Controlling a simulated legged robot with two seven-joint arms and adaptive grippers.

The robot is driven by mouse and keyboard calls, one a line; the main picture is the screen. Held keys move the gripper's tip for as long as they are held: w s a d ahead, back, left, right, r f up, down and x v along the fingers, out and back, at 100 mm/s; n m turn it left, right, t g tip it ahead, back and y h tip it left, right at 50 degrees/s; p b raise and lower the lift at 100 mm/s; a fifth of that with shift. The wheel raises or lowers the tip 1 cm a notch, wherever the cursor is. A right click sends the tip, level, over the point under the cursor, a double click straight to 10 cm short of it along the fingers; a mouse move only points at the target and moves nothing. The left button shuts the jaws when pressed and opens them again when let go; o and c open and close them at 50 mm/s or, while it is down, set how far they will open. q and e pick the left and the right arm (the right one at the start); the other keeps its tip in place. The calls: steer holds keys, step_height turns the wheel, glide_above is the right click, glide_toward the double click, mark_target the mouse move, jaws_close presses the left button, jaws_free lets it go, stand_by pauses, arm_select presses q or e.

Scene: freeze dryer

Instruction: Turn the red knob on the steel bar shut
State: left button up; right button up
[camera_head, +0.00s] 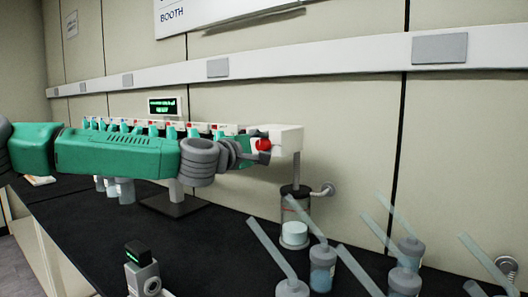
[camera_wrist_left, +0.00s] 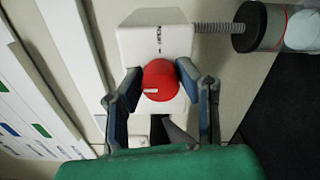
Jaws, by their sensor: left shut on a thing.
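The red knob (camera_head: 263,145) sits at the near end of the steel bar's white end block (camera_head: 287,140) in the head view. In the left wrist view the round red knob (camera_wrist_left: 160,81) has a small white mark near its left edge, on the white block (camera_wrist_left: 156,40). My left gripper (camera_head: 258,150) comes in from the left, its fingers around the knob. In the left wrist view the left gripper (camera_wrist_left: 160,82) has its fingers closed on the knob's two sides. My right gripper is not in view.
A cylindrical vessel (camera_head: 296,207) stands below the block. Several flasks with slanted tubes, one being a flask (camera_head: 322,268), stand at the front right. A small device (camera_head: 143,270) with a dark screen stands at the front. The black bench (camera_head: 215,250) is clear between them.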

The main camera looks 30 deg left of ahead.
arm_select(q)
steer(key=shift+f, duration=0.45)
steer(key=o, duration=1.1)
steer(key=shift+a+r, duration=0.15)
steer(key=shift+a, duration=0.15)
steer(key=shift+s, duration=0.1)
steer(key=s, duration=0.4)
steer(key=s+a, duration=0.1)
steer(key=s, duration=0.6)
steer(key=shift+s+a, duration=0.35)
steer(key=shift+a, duration=0.05)
